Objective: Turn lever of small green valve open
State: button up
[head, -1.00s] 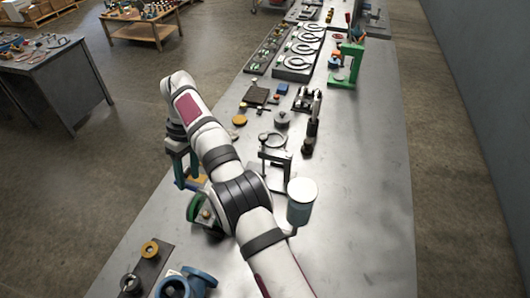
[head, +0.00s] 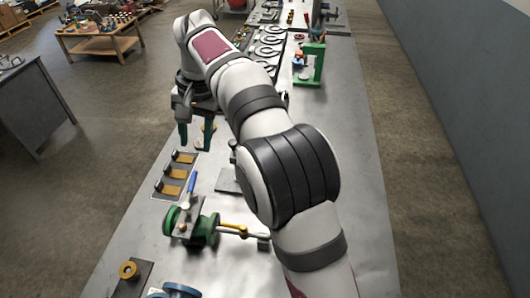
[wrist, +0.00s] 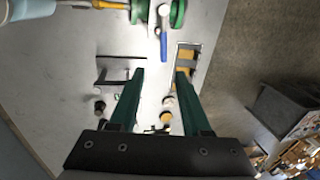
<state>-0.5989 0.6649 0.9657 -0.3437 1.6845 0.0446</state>
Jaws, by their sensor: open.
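The small green valve (head: 205,228) lies on the grey bench in the head view, with round green flanges and a grey plate. Its blue-handled lever (head: 191,184) points away from me. In the wrist view, part of the green valve (wrist: 177,14) shows at the top edge, with the blue lever (wrist: 163,46) pointing down toward my fingers. My gripper (head: 196,146) is open and empty, beyond the lever's end and apart from it. In the wrist view, the lever's end lies just above the gap between my gripper's green fingertips (wrist: 160,73). Their height over the bench is hard to judge.
A plate with yellow pieces (head: 175,176) lies close beyond the valve. A yellow rod (head: 232,229) runs right from the valve. A blue part (head: 180,290) and a plate with a yellow ring (head: 128,271) are nearer. My arm hides much of the bench's middle.

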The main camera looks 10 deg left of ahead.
jog(key=s+d+r, duration=0.1)
jog(key=s+d, duration=0.1)
jog(key=d, duration=0.3)
jog(key=s+d+r+m, duration=0.1)
jog(key=s+d+r, duration=0.1)
jog(key=d, duration=0.3)
jog(key=s+d+r+m, duration=0.1)
jog(key=s+d, duration=0.1)
jog(key=d, duration=0.3)
jog(key=shift+s+d+r, duration=0.2)
jog(key=shift+s+d, duration=0.05)
jog(key=shift+d, duration=0.15)
